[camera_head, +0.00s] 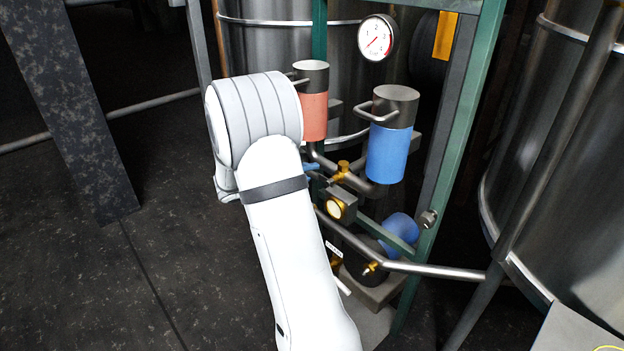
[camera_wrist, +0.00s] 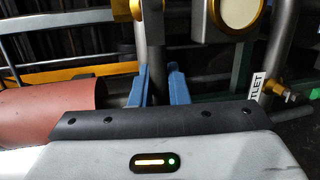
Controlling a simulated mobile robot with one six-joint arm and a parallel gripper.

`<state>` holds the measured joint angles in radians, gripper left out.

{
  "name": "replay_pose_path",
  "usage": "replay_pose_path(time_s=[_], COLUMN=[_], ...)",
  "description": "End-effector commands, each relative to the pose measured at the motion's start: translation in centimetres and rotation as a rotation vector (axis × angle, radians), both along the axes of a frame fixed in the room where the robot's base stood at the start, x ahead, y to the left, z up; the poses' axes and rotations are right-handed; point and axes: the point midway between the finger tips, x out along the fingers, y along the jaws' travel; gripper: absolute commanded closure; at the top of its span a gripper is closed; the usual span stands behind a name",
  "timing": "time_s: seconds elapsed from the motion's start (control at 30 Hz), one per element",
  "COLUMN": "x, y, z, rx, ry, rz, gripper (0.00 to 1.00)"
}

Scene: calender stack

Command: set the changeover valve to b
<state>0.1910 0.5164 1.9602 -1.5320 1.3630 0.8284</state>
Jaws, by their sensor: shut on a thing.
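My gripper's blue fingers (camera_wrist: 159,86) stand on either side of a grey bar (camera_wrist: 151,52) in the wrist view and are shut on it. The bar runs up past a brass fitting (camera_wrist: 136,9); I cannot tell for certain whether it is the changeover valve's handle. In the head view a blue fingertip of my gripper (camera_head: 312,167) shows beside my white arm, close to the brass valve fitting (camera_head: 343,168) between the red and blue canisters. The arm hides most of the gripper there. No letter b or valve position mark is readable.
The red canister (camera_head: 314,117) and blue canister (camera_head: 387,153) stand close to the gripper. A round gauge (camera_head: 376,38) is above. A green frame post (camera_head: 457,150), an outlet pipe (camera_head: 440,270) and a large steel tank (camera_head: 560,170) bound the right.

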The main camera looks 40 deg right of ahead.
Motion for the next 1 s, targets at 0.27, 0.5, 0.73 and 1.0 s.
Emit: replay_pose_path(time_s=[0.27,0.5,0.73,1.0], x=[0.03,0.04,0.05,0.05], y=[0.32,0.35,0.29,0.18], z=[0.05,0.09,0.12,0.16], rx=[0.007,0.007,0.006,0.004], ry=[-0.031,-0.032,-0.032,-0.031], rz=[0.003,0.003,0.003,0.002], gripper=[1.0,1.0,0.72,0.64])
